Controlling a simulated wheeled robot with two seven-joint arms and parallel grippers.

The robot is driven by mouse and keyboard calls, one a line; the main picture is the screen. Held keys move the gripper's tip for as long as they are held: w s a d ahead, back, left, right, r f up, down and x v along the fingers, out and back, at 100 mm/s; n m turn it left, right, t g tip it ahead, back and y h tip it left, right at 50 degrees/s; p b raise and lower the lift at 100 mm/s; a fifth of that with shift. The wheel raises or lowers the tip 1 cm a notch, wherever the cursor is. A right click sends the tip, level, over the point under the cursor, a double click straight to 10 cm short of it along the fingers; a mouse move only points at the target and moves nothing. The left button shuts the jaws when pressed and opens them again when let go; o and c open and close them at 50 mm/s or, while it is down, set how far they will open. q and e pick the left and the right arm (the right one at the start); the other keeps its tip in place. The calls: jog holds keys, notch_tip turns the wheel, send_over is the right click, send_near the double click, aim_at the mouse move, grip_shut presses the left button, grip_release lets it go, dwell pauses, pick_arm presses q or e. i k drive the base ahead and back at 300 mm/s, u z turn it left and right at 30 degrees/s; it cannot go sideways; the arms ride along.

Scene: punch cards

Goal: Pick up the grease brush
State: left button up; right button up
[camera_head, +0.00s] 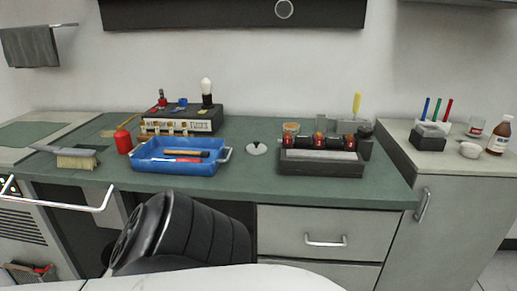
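A brush with pale bristles (77,161) and a grey handle lies at the left end of the green bench top. A blue tray (180,170) with metal side handles stands to its right. In the tray lie a tool with a dark and tan handle (186,153) and a red-handled tool (176,160); their heads are too small to make out. I cannot tell for certain which of these is the grease brush. Neither of my grippers is in view.
A red canister (123,142) stands between brush and tray. A black box (182,120) with a bulb stands behind the tray. A dark rack (320,166) holds red-and-black items at right. A black padded seat (185,235) stands before the bench. The bench between tray and rack is mostly clear.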

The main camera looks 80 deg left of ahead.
aim_at(206, 154)
jog(key=u, duration=3)
